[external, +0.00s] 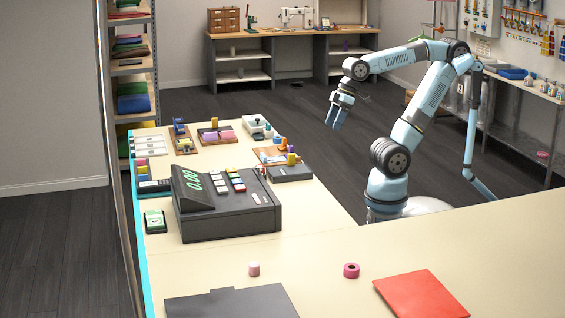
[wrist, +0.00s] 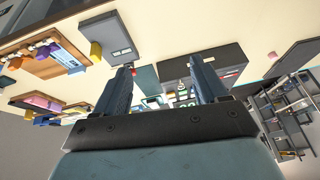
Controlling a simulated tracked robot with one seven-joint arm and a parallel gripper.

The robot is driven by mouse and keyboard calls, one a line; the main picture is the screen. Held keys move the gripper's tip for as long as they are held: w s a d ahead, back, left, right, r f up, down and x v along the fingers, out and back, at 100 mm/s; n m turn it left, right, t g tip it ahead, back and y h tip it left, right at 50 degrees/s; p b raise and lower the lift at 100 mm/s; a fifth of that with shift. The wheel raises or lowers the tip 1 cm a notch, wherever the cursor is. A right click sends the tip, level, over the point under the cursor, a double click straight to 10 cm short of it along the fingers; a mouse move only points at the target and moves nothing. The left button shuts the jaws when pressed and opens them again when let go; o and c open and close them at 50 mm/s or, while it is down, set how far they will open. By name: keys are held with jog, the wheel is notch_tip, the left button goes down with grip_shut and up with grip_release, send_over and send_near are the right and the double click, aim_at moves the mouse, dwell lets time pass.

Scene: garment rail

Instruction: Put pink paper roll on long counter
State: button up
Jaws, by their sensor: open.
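A small pale pink upright roll (external: 254,268) stands on the near part of the cream long counter (external: 320,240), behind the dark flat folder. A darker pink ring-shaped roll (external: 351,270) lies on the counter to its right; I cannot tell for certain which is the paper roll. A small pink object, likely the pale roll, shows in the wrist view (wrist: 272,55). My gripper (external: 336,116) is open and empty, raised in the air beyond the counter's right side, well away from both rolls. Its two fingers (wrist: 163,68) are apart in the wrist view.
A dark cash register (external: 228,210) stands on the counter's left part. Trays and small goods crowd behind it. A dark folder (external: 232,303) and a red folder (external: 422,295) lie at the front. The counter's right part is clear. Shelves (external: 133,90) stand at left.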

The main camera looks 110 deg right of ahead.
jog(key=shift+s+d+f+n+t+h, duration=0.2)
jog(key=shift+s+d+n+t+h, duration=0.15)
jog(key=shift+s+d, duration=0.7)
